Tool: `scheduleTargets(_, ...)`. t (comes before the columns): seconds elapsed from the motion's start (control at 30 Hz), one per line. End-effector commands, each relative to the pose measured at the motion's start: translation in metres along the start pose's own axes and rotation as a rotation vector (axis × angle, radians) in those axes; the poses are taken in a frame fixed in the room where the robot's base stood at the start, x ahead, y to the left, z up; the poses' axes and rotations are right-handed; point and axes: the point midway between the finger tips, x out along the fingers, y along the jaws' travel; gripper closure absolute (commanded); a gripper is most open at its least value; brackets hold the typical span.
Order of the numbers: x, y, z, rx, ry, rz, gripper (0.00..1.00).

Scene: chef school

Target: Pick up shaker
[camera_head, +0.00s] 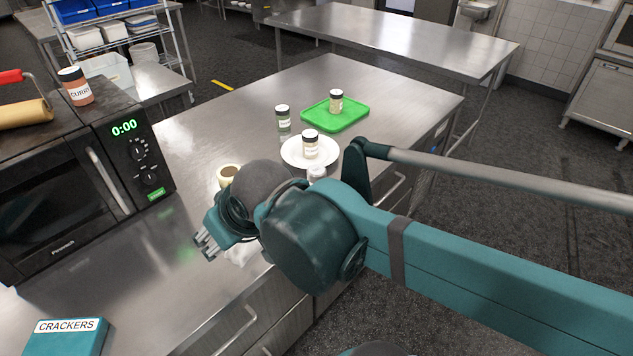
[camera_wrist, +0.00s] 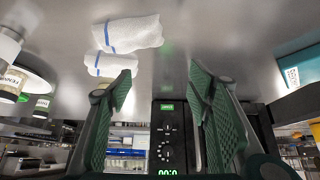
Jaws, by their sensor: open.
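Several small jars that could be the shaker stand on the steel counter. One jar (camera_head: 311,146) is on a white plate (camera_head: 293,161), one jar (camera_head: 283,118) stands behind the plate, and one jar (camera_head: 336,100) is on a green board (camera_head: 352,113). A small pale-topped item (camera_head: 317,173) is partly hidden behind my arm. I cannot tell which is the shaker. My gripper (camera_head: 205,244) is over the counter in front of the microwave, left of and apart from these jars. In the wrist view my gripper (camera_wrist: 161,76) is open and empty, with jars (camera_wrist: 12,82) at the left edge.
A black microwave (camera_head: 60,200) with a curry jar (camera_head: 75,86) and a rolling pin on it stands left. A crackers box (camera_head: 65,338) is at front left. White blue-striped cloths (camera_wrist: 128,33) lie near my gripper. A cream cylinder (camera_head: 228,174) stands behind it.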

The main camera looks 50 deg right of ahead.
Motion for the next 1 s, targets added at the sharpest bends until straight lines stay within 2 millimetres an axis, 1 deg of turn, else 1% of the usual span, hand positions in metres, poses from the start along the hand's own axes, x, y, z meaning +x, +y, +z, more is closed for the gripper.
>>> scheduleTargets(0.17, 0.0, 0.005, -0.002, 0.017, -0.005, 0.009, 0.49)
scheduleTargets(0.27, 0.001, 0.012, -0.006, 0.044, -0.014, 0.022, 0.49)
scheduleTargets(0.37, 0.002, 0.025, -0.01, 0.089, -0.028, 0.046, 0.49)
scheduleTargets(0.57, 0.005, 0.062, -0.021, 0.219, -0.066, 0.114, 0.49)
scheduleTargets(0.77, 0.008, 0.106, -0.029, 0.37, -0.104, 0.195, 0.49)
scheduleTargets(1.0, 0.01, 0.16, -0.03, 0.554, -0.142, 0.295, 0.49)
